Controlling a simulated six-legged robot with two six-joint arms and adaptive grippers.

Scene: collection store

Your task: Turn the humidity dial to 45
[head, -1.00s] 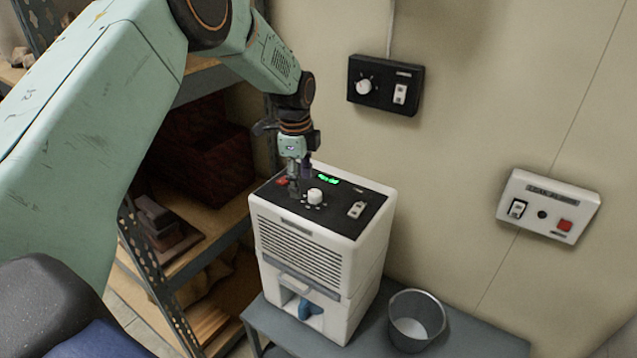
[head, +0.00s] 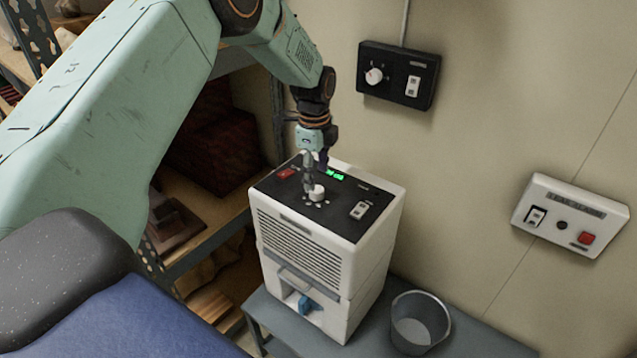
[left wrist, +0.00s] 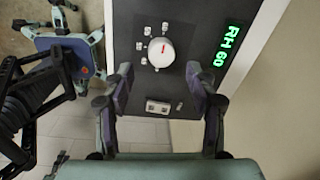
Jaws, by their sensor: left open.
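The humidity dial (head: 317,193) is a small white knob on the black top panel of a white dehumidifier (head: 325,255). In the left wrist view the dial (left wrist: 161,52) has a red pointer line and a ring of small pale marks, too small to read. A green display (left wrist: 227,46) there reads RH 60. My left gripper (head: 311,184) points down at the panel, right by the dial, and partly covers it in the head view. In the left wrist view its fingers (left wrist: 158,76) are apart, with the dial near the gap between their tips; contact cannot be told.
The panel also bears a red switch (head: 286,173) and a white rocker switch (head: 360,210). A grey bucket (head: 418,322) stands right of the dehumidifier on a grey bench (head: 468,335). A black control box (head: 397,76) and a white one (head: 569,216) hang on the wall. Shelving stands left.

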